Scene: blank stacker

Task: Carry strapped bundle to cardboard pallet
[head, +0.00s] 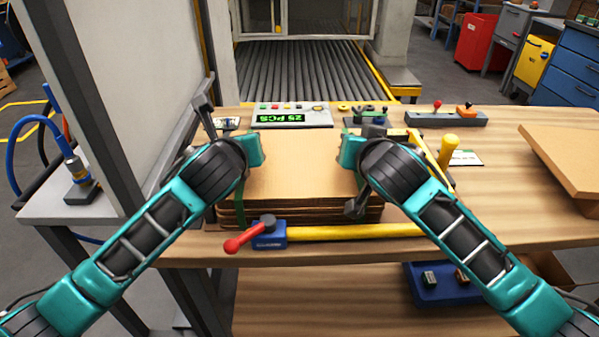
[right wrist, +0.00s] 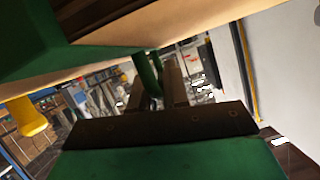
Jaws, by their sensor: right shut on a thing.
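The strapped bundle (head: 300,172) is a flat stack of brown cardboard blanks on the wooden table, between my two arms. A green strap (head: 241,208) shows at its front left. My left gripper (head: 256,150) is at the bundle's left side; its fingertips are hidden by the wrist. My right gripper (head: 350,152) is at the right side. In the right wrist view, its dark fingers (right wrist: 165,82) are shut at a green strap (right wrist: 147,75) under the bundle's cardboard (right wrist: 180,22). A light brown cardboard slab (head: 565,150), possibly the pallet, lies at the table's right edge.
A blue clamp with a red handle (head: 262,236) and a yellow bar (head: 350,232) lie along the front. A yellow knob (head: 449,147) rises beyond my right arm. The table right of it is mostly clear.

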